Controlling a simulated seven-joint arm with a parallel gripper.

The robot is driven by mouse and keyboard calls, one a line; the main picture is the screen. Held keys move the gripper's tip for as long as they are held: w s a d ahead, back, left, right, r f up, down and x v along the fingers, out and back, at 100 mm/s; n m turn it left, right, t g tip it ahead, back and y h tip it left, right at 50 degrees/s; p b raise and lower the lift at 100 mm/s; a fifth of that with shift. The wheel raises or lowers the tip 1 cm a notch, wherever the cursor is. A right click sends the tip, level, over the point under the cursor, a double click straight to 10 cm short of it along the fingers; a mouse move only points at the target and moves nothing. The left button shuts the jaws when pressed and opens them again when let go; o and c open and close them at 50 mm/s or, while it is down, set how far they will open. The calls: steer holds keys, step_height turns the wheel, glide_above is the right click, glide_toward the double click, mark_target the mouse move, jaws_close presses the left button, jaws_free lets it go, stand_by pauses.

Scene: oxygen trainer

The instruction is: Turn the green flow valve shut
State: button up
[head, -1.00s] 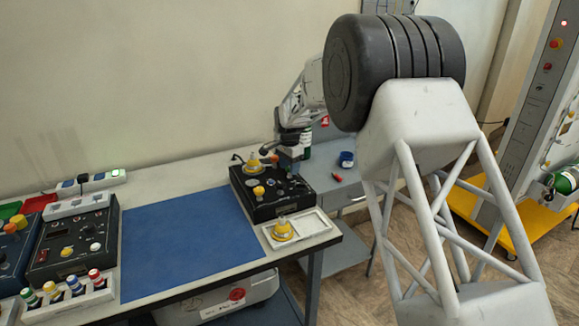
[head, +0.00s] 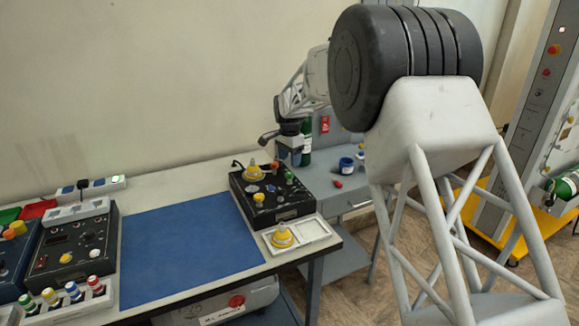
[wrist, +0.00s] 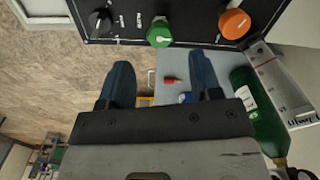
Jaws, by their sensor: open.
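The green flow valve (wrist: 159,33) is a round green knob with a pale mark on a black panel. It is near the top middle of the wrist view. In the head view it is a small green spot (head: 289,177) on the black box (head: 275,209). My gripper (wrist: 159,62) is open and empty, its two blue fingers pointing toward the panel edge. In the wrist picture the green knob lies beyond the gap between the fingertips, apart from them. In the head view my gripper (head: 297,160) is at the far right of the box, its fingers hard to make out.
An orange knob (wrist: 234,23) and a black knob (wrist: 100,20) flank the green one. A green bottle (wrist: 262,115) stands at the right of the wrist view. A blue cup (head: 346,164) and a red item (head: 337,184) lie on the side shelf. The blue mat (head: 185,245) is clear.

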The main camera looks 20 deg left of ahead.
steer(key=shift+r, duration=1)
steer(key=shift+s+d+r, duration=0.1)
steer(key=shift+d+r, duration=0.15)
steer(key=shift+d, duration=0.15)
steer(key=s+d+r+n, duration=0.1)
steer(key=s+d+r, duration=0.5)
steer(key=d, duration=0.4)
steer(key=s+d+r+n+t, duration=0.1)
steer(key=s+d+r, duration=0.3)
steer(key=s+d, duration=0.5)
steer(key=s+d+r+n, duration=0.1)
steer(key=s+d+r, duration=0.4)
steer(key=d, duration=0.7)
steer(key=s+d+n+t, duration=0.1)
steer(key=s+d, duration=1.1)
steer(key=s, duration=0.4)
steer(key=s+d+f+n, duration=0.1)
steer(key=s+d+f, duration=0.2)
steer(key=s, duration=0.6)
steer(key=s+d+f+n, duration=0.1)
steer(key=s+d+f, duration=0.2)
steer(key=s, duration=0.5)
steer(key=shift+s+d+f+t, duration=0.3)
steer(key=shift+s+d+f, duration=0.1)
steer(key=shift+d, duration=0.15)
